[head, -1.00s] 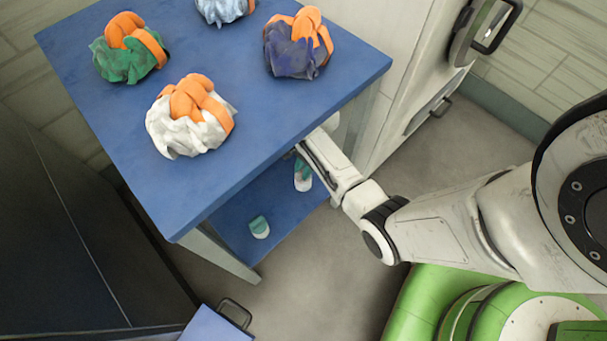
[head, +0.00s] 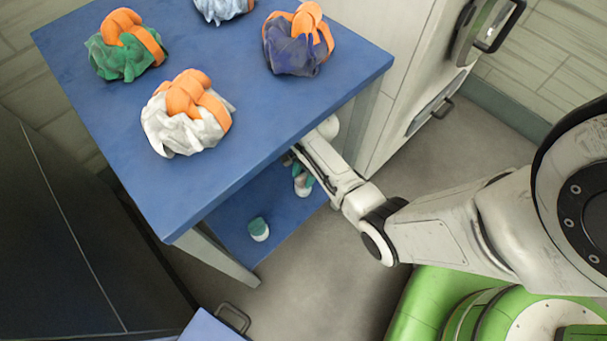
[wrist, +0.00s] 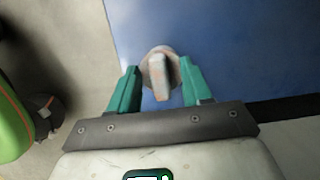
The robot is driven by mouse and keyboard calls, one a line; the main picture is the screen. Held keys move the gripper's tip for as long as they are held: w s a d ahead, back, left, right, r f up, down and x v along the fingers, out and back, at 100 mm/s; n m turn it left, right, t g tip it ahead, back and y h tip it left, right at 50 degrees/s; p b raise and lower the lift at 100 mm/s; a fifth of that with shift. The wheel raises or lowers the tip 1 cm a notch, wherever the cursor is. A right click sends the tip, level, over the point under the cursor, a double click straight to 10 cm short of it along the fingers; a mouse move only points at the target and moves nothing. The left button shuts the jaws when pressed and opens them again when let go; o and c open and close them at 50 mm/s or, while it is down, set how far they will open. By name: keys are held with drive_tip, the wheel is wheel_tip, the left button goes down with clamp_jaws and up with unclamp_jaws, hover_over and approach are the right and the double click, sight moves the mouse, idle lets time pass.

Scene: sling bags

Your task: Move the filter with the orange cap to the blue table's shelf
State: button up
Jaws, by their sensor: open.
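My gripper (wrist: 158,84) is open, its two teal fingers on either side of a small greyish-white rounded thing (wrist: 160,62) with faint orange marks and a raised pale ridge. This may be the filter, but I cannot make out an orange cap. It stands at the blue surface in the wrist view. In the head view my gripper (head: 303,172) reaches under the tabletop of the blue table (head: 150,205), over its lower shelf (head: 285,222), and the tabletop edge partly hides it. A small teal-topped white item (head: 258,229) stands apart on the shelf.
Several sling bags with orange straps, such as a white one (head: 187,125), a green one (head: 125,50) and a purple one (head: 297,45), sit on the tabletop. A white cabinet (head: 395,60) stands to the right. A dark unit (head: 70,240) stands at the left.

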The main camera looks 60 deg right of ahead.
drive_tip(key=shift+r, duration=0.1)
drive_tip(key=p+v, duration=0.4)
drive_tip(key=v, duration=0.8)
drive_tip(key=shift+p, duration=0.4)
